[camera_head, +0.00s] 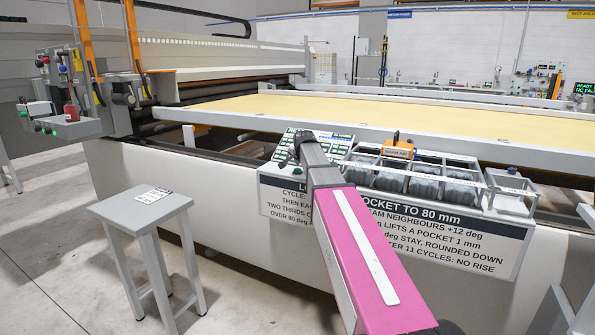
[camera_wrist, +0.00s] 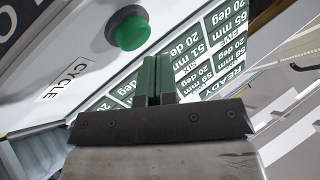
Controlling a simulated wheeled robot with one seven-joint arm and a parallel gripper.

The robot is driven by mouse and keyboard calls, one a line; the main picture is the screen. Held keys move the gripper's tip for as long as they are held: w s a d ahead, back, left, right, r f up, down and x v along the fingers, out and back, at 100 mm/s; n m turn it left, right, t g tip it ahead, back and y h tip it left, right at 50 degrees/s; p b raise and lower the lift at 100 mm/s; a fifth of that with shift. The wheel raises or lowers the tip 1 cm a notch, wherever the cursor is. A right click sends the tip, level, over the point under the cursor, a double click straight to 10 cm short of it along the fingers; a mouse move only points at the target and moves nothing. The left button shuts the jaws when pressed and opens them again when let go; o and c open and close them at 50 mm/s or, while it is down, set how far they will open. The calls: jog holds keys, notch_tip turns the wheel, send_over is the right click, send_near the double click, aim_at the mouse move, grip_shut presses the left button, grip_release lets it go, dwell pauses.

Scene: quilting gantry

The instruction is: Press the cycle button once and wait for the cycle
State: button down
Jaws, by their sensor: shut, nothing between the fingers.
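In the wrist view the green cycle button (camera_wrist: 132,32) sits in a dark collar on a pale panel, with a CYCLE label (camera_wrist: 65,78) beside it. My gripper (camera_wrist: 157,60) is shut and empty, its fingertips just below and right of the button in the picture. I cannot tell whether they touch it; the button's full green face shows. Green display tiles (camera_wrist: 222,65) behind the fingers appear upside down and include READY, mm and deg readings.
A tray of grey pockets (camera_head: 430,180) with an orange-topped item (camera_head: 398,150) stands right of the panel. A large sign (camera_head: 450,235) hangs below. A grey stool (camera_head: 140,208) stands left on open floor. The gantry's yellow bed (camera_head: 400,115) lies behind.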

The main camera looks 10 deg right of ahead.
aim_at(299, 169)
jog(key=shift+f, duration=0.1)
jog(key=shift+f, duration=0.3)
jog(key=shift+f, duration=0.55)
dwell(1.2)
jog(key=shift+r, duration=1)
jog(key=shift+r, duration=2.5)
